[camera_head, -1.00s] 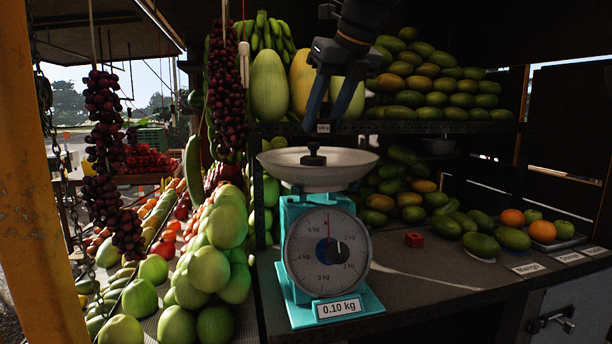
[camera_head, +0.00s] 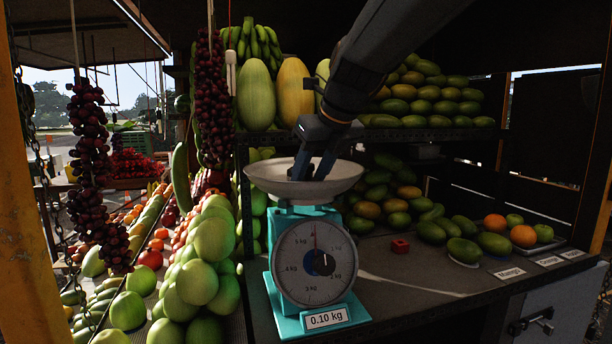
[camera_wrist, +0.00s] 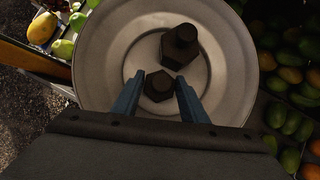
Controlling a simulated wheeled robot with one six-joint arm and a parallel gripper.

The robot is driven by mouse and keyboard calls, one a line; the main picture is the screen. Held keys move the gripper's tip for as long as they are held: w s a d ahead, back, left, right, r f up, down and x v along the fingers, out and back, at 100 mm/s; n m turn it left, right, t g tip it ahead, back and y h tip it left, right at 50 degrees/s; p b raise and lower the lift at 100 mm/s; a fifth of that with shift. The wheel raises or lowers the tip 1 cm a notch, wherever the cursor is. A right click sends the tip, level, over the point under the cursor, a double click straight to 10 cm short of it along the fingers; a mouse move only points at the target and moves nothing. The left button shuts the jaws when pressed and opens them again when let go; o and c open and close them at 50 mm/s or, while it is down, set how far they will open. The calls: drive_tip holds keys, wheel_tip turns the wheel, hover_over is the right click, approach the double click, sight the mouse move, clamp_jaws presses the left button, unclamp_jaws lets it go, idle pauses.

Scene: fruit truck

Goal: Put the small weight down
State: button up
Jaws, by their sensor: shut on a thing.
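The small weight (camera_wrist: 159,86) is a dark hexagonal piece between my fingertips in the wrist view. My gripper (camera_head: 304,176) is shut on it, low inside the pale scale pan (camera_head: 262,178); whether the weight touches the pan is hard to tell. The gripper also shows in the wrist view (camera_wrist: 159,97). A larger dark weight (camera_wrist: 181,46) stands in the pan just beyond the small one. In the head view the weights are not clearly visible behind the fingers and rim. The turquoise scale (camera_head: 290,318) has a round dial and a 0.10 kg label.
Hanging dark grapes (camera_head: 214,100) and a pile of green fruit (camera_head: 198,283) are left of the scale. Shelves of mangoes (camera_head: 425,100) rise behind.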

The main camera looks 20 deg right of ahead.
drive_tip(key=shift+f, duration=0.1)
drive_tip(key=o, duration=1.5)
drive_tip(key=shift+c, duration=0.2)
drive_tip(key=shift+s+d+r, duration=0.1)
drive_tip(key=shift+s+r, duration=0.1)
drive_tip(key=shift+r, duration=0.35)
drive_tip(key=b+v, duration=0.2)
drive_tip(key=v, duration=0.9)
drive_tip(key=shift+b, duration=0.35)
drive_tip(key=shift+s, duration=0.2)
